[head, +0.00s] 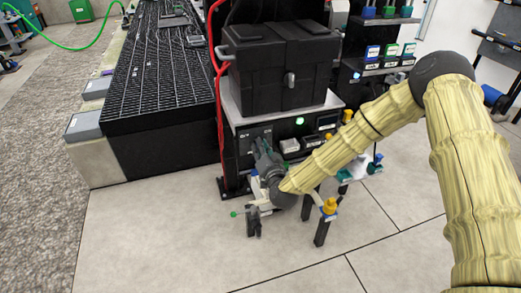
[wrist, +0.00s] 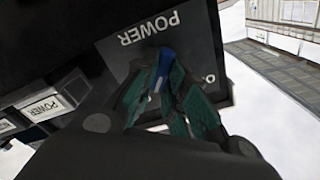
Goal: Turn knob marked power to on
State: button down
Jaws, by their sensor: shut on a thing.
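The power knob (wrist: 165,62) shows in the wrist view as a blue piece between my fingertips, below the upside-down word POWER on its dark plate (wrist: 135,55). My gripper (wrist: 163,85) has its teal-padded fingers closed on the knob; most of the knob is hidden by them. In the head view my gripper (head: 262,147) reaches the dark plate with OFF lettering (head: 244,136) on the front panel. The knob itself is hidden there, and I cannot read its setting.
A black tote (head: 280,65) sits on the bench above the panel. Red cables (head: 217,90) run down at the left. A yellow-topped post (head: 328,207) stands near my wrist.

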jog(key=shift+d+m, duration=0.1)
jog(key=shift+m, duration=0.5)
jog(key=shift+w, duration=0.1)
jog(key=c, duration=1.5)
grip_release()
jog(key=shift+d, duration=0.1)
jog(key=shift+o, duration=0.2)
jog(key=v, duration=1.2)
